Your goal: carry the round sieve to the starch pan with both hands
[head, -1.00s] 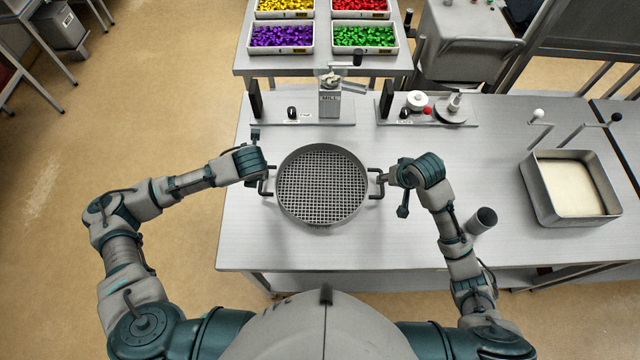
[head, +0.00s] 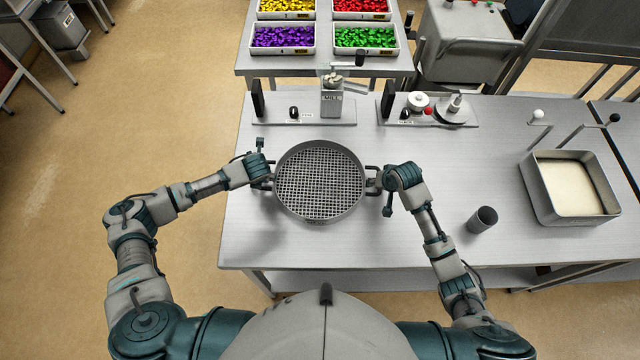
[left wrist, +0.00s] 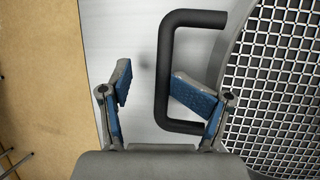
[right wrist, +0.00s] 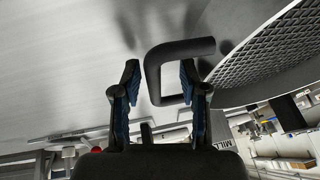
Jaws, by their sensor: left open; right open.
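The round sieve (head: 320,181) is a grey metal ring with a wire mesh and a dark handle on each side, at the middle of the steel table. My left gripper (head: 262,170) is open at its left handle; in the left wrist view the handle (left wrist: 165,70) shows between and past the open fingers (left wrist: 150,95). My right gripper (head: 381,182) is open at the right handle; in the right wrist view the handle (right wrist: 153,75) stands between the open fingers (right wrist: 160,85). The starch pan (head: 534,190), a square metal pan with pale starch (head: 573,188), is at the right.
A grey cup (head: 482,220) stands between my right arm and the starch pan. A mill (head: 332,98) and a device with a round plate (head: 452,110) stand along the back edge. Bins of coloured pieces (head: 283,52) are behind. The table between sieve and pan is largely clear.

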